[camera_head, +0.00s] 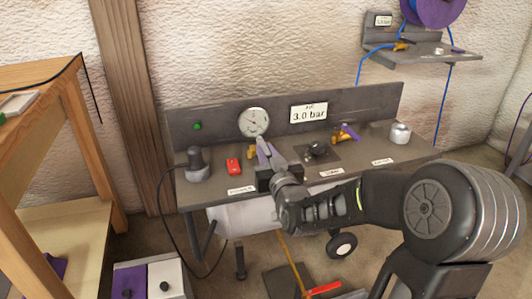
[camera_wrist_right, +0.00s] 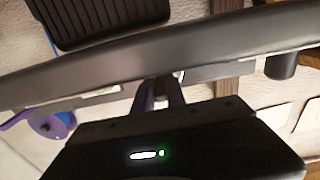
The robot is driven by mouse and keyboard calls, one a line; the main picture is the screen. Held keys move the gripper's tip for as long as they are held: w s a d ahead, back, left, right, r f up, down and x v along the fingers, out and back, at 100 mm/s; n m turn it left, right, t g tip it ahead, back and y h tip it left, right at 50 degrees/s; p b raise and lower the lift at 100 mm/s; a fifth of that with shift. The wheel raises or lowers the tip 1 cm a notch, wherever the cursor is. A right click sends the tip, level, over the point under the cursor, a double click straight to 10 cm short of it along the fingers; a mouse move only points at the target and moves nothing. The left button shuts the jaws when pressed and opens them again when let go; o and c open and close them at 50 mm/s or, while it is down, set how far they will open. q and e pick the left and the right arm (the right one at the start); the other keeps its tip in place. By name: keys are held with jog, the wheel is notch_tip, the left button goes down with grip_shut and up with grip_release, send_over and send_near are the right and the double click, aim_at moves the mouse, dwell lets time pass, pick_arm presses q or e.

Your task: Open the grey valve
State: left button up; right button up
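My right gripper (camera_head: 267,152) reaches over the bench from the front right, its fingers pointing at the back panel below the round gauge. A brass-coloured fitting (camera_head: 252,153) shows just left of the fingertips; the fingers hide what is beside it. I cannot make out a grey valve handle there, nor whether the fingers touch one. In the right wrist view the two fingers (camera_wrist_right: 162,92) stand close together against the dark bench; their gap is unclear. A second brass fitting with a purple handle (camera_head: 348,132) sits further right. My left gripper is out of view.
The bench panel carries the gauge (camera_head: 254,122), a "3.0 bar" sign (camera_head: 309,112) and a green lamp (camera_head: 197,126). A grey knobbed device (camera_head: 196,165), red block (camera_head: 233,165), black knob (camera_head: 318,149) and silver cylinder (camera_head: 400,132) stand on the bench. A wooden shelf (camera_head: 80,130) stands left.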

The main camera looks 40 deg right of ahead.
grip_shut()
dwell(0.5)
dwell(0.5)
